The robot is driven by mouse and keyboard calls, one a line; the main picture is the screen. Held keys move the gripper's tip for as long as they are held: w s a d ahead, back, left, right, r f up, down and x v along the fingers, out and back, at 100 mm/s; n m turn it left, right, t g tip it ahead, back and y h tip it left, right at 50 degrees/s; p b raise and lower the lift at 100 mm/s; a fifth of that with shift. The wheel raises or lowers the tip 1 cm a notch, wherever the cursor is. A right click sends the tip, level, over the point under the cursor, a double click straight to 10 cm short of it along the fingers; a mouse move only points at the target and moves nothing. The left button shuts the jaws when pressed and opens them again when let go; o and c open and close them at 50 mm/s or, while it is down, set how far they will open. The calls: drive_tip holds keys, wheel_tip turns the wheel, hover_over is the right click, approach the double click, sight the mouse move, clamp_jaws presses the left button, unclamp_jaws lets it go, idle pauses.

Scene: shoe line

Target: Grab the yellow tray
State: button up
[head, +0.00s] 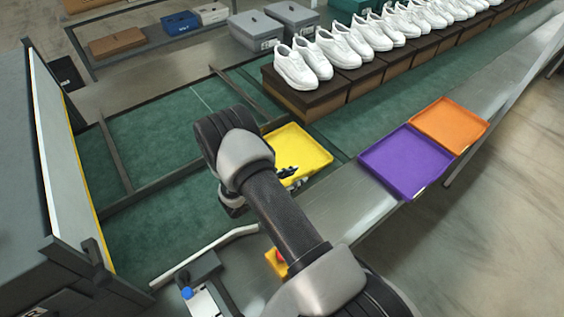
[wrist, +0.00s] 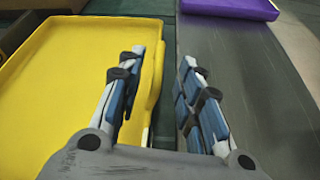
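The yellow tray (head: 305,146) lies on the green conveyor beside the metal edge, partly hidden by my arm in the head view. In the wrist view the yellow tray (wrist: 55,80) fills the left side. My gripper (wrist: 165,62) is open, with its two fingers apart. The left finger is over the inside of the tray and the right finger is over the grey surface outside it. The tray's right rim shows between the fingers, close to the left one. I cannot tell whether a finger touches it. In the head view my gripper (head: 288,172) is at the tray's near side.
A purple tray (head: 405,162) and an orange tray (head: 449,124) lie on the metal ledge to the right. White shoes stand on brown boxes (head: 300,98) behind. A grey machine (head: 40,220) stands left. A control with a red button (head: 279,257) is near my arm.

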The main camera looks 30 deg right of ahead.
sight(304, 174)
drive_tip(key=shift+b+x, duration=0.75)
drive_tip(key=shift+x, duration=2)
drive_tip(key=shift+c, duration=0.2)
clamp_jaws()
